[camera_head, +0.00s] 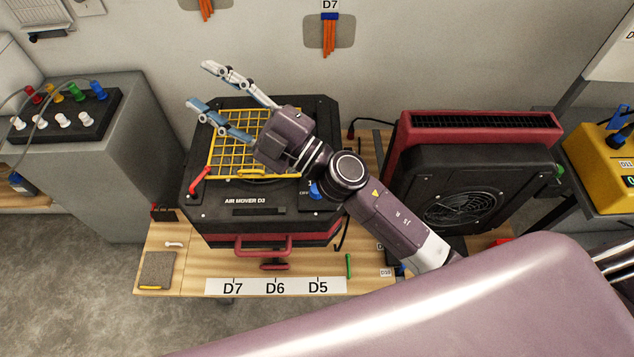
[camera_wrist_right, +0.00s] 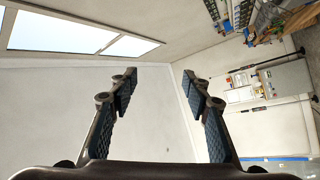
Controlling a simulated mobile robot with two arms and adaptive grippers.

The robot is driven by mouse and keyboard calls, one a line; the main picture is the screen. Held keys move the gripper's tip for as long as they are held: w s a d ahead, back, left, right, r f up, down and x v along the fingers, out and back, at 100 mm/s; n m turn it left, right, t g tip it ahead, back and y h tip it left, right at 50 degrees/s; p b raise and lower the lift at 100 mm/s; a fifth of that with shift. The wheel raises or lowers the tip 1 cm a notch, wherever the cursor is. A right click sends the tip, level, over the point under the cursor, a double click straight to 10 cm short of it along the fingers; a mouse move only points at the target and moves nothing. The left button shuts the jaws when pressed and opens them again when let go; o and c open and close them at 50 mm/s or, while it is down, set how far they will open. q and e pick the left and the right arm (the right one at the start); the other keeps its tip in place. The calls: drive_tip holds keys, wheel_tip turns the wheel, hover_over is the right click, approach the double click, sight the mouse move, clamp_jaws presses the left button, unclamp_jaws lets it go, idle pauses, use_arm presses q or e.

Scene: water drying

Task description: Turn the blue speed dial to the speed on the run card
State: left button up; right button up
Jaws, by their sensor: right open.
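The air mover labelled D3 (camera_head: 215,215) is a black and dark red machine on the wooden bench, with a yellow grille on top. Its blue speed dial (camera_head: 316,190) sits on the right of the top panel, beside an "OFF" mark. My right arm partly covers the dial and its surroundings, so its setting cannot be read. My right gripper (camera_head: 200,85) is open and empty, above the back left of the grille and away from the dial. In the right wrist view its fingers (camera_wrist_right: 159,80) stand apart with wall behind. I cannot make out a run card. My left gripper is out of view.
A second dark red and black fan (camera_head: 460,185) stands on the right, and a yellow unit (camera_head: 605,150) beyond it. A grey cabinet (camera_head: 140,150) is on the left. A red lever (camera_head: 200,185) rises at the machine's left. Labels D7, D6, D5 (camera_head: 275,287) line the bench front.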

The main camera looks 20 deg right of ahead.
drive_tip(key=s+a+n+g+y, duration=0.3)
drive_tip(key=a+n+g, duration=0.2)
drive_tip(key=n, duration=0.1)
drive_tip(key=n+g+h, duration=0.6)
drive_tip(key=g+h, duration=0.5)
drive_tip(key=h, duration=0.8)
hover_over(317, 190)
drive_tip(key=f, duration=2.4)
drive_tip(key=shift+w+d+f+p, duration=0.1)
drive_tip(key=shift+w+f+p, duration=0.2)
drive_tip(key=shift+f+p, duration=0.05)
drive_tip(key=shift+d+f, duration=0.15)
drive_tip(key=shift+f, duration=0.15)
wheel_tip(317, 190, down, 6)
drive_tip(key=shift+r+p, duration=0.1)
drive_tip(key=shift+p, duration=1.05)
drive_tip(key=shift+f, duration=0.6)
drive_tip(key=shift+c, duration=0.3)
